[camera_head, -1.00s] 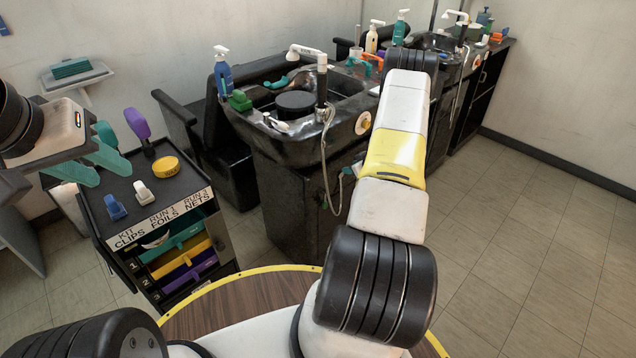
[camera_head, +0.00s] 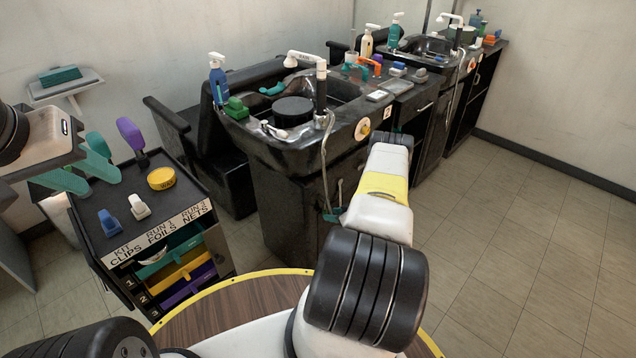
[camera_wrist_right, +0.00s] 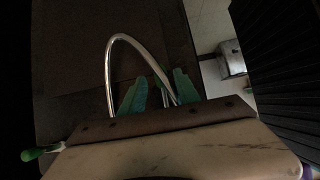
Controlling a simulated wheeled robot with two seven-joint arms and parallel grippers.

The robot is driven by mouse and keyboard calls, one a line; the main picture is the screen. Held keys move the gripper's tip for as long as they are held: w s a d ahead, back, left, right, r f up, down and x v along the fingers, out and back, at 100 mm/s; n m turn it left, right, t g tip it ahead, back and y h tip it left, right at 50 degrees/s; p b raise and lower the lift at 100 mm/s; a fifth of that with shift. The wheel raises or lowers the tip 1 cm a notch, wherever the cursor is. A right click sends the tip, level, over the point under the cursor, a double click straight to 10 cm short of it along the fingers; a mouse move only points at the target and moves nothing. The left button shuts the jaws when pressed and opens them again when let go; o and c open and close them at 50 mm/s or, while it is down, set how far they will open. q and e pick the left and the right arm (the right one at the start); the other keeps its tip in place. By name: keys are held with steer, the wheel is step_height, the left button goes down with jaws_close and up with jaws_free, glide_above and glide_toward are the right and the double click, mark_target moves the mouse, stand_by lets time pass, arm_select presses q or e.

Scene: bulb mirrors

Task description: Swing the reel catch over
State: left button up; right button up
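I cannot pick out a reel catch for certain in either view. A green-tipped lever or knob (camera_wrist_right: 40,153) shows at the lower left of the right wrist view, beside my gripper; what it belongs to is hidden. My right gripper (camera_wrist_right: 160,82) has its two teal fingers apart, facing a dark panel. A silver hose (camera_wrist_right: 125,40) loops past them, and its end runs down between or behind the fingers. In the head view that gripper (camera_head: 332,215) is a small teal patch low by the basin cabinet, mostly hidden by my arm. My left gripper (camera_head: 100,180) is open and empty over the trolley.
The trolley (camera_head: 190,195) holds clips, a yellow tin and a purple brush, with coloured drawers below. The floor (camera_head: 530,240) on the right is clear.

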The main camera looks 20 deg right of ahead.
mark_target(327, 213)
steer(key=shift+x, duration=1.4)
steer(key=shift+w+a+f, duration=0.1)
steer(key=shift+w+f, duration=0.1)
steer(key=shift+c, duration=0.5)
jaws_close()
